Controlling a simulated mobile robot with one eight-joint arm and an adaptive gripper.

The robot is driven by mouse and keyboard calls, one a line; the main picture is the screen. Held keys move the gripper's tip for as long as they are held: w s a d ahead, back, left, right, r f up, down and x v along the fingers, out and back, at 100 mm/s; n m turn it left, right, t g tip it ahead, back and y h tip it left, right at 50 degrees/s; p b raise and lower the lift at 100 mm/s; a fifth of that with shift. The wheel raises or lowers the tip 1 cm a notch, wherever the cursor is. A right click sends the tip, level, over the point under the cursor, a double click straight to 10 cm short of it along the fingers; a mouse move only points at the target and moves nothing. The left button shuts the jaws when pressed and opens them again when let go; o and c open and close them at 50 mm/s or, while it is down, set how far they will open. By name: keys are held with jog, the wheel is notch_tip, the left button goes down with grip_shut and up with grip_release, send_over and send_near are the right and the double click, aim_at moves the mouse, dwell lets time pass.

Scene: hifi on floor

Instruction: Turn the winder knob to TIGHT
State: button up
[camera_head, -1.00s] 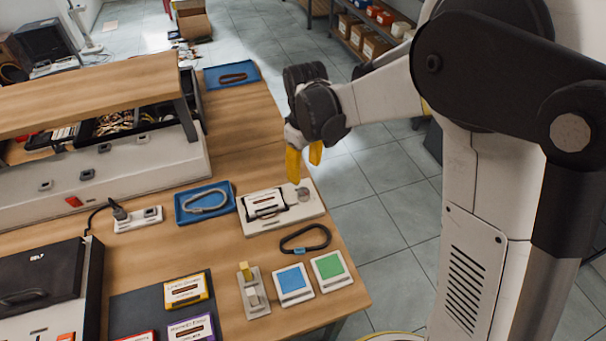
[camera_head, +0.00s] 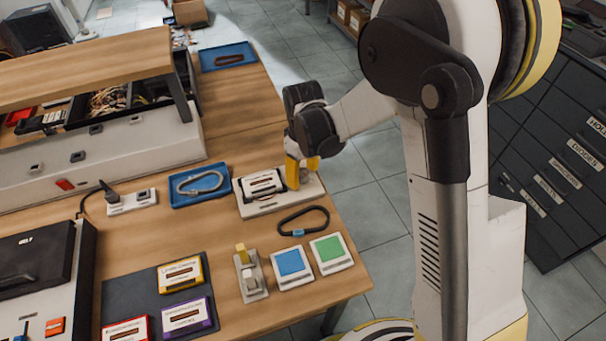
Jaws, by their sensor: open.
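The winder (camera_head: 262,206) is a pale plate with a cassette (camera_head: 265,184) in it, near the right edge of the wooden table. The knob showed at the right end of the plate a second ago; my gripper now largely hides it. My gripper (camera_head: 303,180) has yellow fingertips and points down at that right end, very close to the plate. It is open. Whether the fingers stand around the knob or touch it, I cannot tell. The knob's marking cannot be read.
A dark carabiner (camera_head: 303,220) lies just in front of the winder. A blue tray (camera_head: 182,200) with a grey carabiner is to its left. Blue (camera_head: 291,262) and green (camera_head: 331,248) square pads and a small switch block (camera_head: 250,277) stand nearer. Cassettes lie on a dark mat (camera_head: 130,290).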

grip_shut()
jog(key=m, duration=0.3)
jog(key=shift+m, duration=0.4)
jog(key=m, duration=0.3)
jog(key=shift+a+m+b, duration=0.1)
jog(key=shift+m+b, duration=0.2)
jog(key=shift+b, duration=0.1)
jog(key=m, duration=0.4)
jog(key=shift+m, duration=0.3)
jog(key=shift+a+m, duration=0.1)
jog(key=shift+m, duration=1.7)
